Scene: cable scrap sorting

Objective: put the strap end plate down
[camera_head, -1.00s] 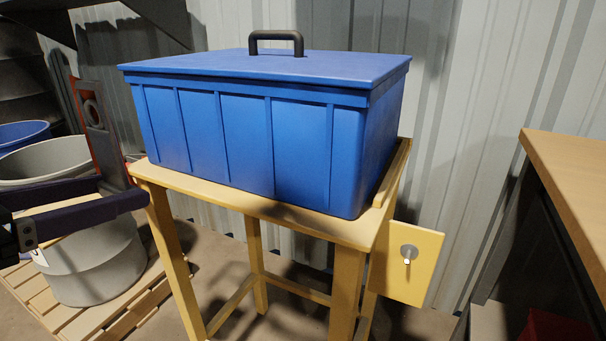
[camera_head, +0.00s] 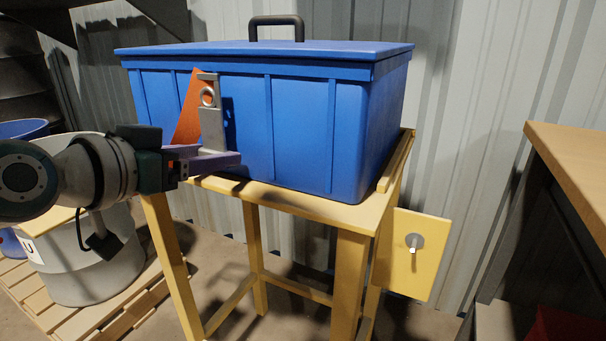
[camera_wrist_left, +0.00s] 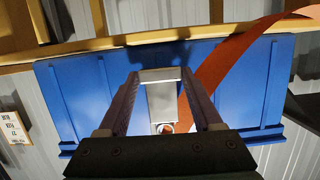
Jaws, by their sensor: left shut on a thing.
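The strap end plate (camera_head: 212,130) is a grey metal piece with a round eye near its top and an orange-red strap (camera_head: 190,112) beside it. My left gripper (camera_head: 205,160) is shut on its lower part and holds it upright in front of the blue lidded bin (camera_head: 300,135). In the left wrist view the plate (camera_wrist_left: 162,100) sits between the two purple fingers (camera_wrist_left: 160,85), and the strap (camera_wrist_left: 218,66) curves away to the upper right. Whether the plate touches the bin or stand cannot be told. My right gripper is out of view.
The bin fills most of the yellow stand (camera_head: 290,203), leaving a narrow front strip. A yellow board with a metal peg (camera_head: 418,275) hangs at the stand's right. A grey drum (camera_head: 95,265) stands on a pallet at left. A wooden-topped bench (camera_head: 575,165) is at right.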

